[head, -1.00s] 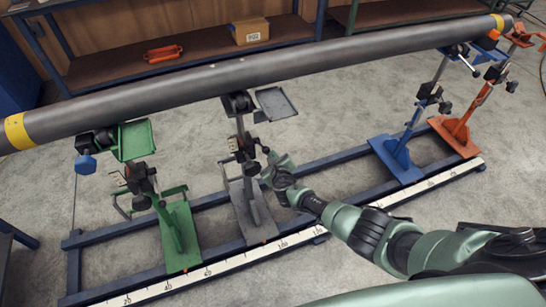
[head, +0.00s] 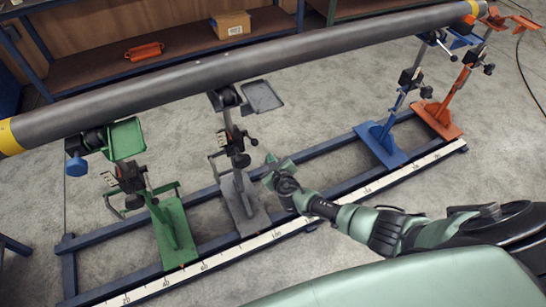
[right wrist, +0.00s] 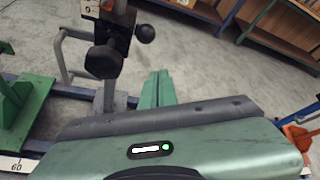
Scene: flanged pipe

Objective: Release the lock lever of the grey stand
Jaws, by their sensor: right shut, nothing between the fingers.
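The grey stand (head: 243,199) is under the pipe (head: 210,78), between the green and blue stands. Its upright carries a dark clamp block, a black knob (head: 254,141) on the right and a bent grey bar (head: 213,168) on the left. In the right wrist view a large black knob (right wrist: 103,62), a smaller ball knob (right wrist: 145,33) and the grey bar (right wrist: 68,60) show close up. I cannot tell which of these is the lock lever. My right gripper (head: 272,162) is shut and empty, right of the upright and apart from it. Its green fingers (right wrist: 158,88) show in the wrist view.
The green stand (head: 174,232) is left of the grey one. The blue stand (head: 380,145) and orange stand (head: 437,118) are to the right. All stand on a blue rail frame with a white scale (head: 300,226). A shelf (head: 110,75) stands behind the pipe.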

